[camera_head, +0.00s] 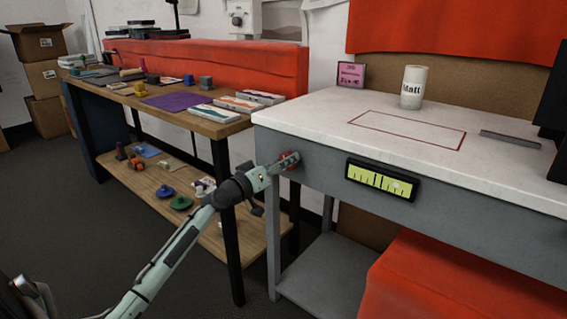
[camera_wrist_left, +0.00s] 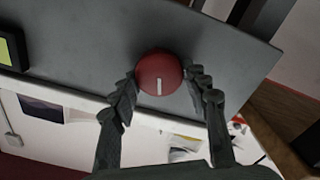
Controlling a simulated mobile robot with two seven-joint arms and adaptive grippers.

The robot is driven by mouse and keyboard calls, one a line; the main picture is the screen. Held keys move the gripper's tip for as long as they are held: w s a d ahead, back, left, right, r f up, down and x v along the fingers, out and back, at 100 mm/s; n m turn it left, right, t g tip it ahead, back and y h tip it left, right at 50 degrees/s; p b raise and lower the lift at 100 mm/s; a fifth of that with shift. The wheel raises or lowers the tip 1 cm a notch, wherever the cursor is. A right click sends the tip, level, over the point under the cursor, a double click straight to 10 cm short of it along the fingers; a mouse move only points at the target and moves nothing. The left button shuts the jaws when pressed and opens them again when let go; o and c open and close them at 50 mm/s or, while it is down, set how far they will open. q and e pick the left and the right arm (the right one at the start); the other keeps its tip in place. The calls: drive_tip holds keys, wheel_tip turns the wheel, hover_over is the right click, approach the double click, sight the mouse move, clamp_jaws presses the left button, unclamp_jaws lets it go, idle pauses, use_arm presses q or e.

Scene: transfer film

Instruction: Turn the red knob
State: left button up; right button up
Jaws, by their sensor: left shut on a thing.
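The red knob (camera_head: 290,160) sits on the grey front panel of the white-topped table, near its left corner. My left gripper (camera_head: 288,161) is at the knob and partly hides it in the head view. In the left wrist view the round red knob (camera_wrist_left: 159,73) bears a short white mark on its face. The fingers of my left gripper (camera_wrist_left: 160,88) are on both sides of the knob and shut on it. A yellow-green gauge display (camera_head: 381,180) is on the same panel, to the right of the knob. My right gripper is not in view.
A white container labelled Matt (camera_head: 413,88) stands on the white tabletop (camera_head: 320,112) beside a red-outlined rectangle. A wooden workbench (camera_head: 205,128) with several small items is at the left. A red-covered block (camera_head: 450,285) is below the table.

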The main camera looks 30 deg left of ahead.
use_arm(q)
drive_tip(key=shift+f+n+p, duration=0.15)
drive_tip(key=shift+n+p, duration=0.4)
drive_tip(key=shift+n, duration=2.2)
drive_tip(key=shift+f+n+p, duration=0.1)
drive_tip(key=shift+n+p, duration=0.45)
drive_tip(key=shift+n, duration=2.2)
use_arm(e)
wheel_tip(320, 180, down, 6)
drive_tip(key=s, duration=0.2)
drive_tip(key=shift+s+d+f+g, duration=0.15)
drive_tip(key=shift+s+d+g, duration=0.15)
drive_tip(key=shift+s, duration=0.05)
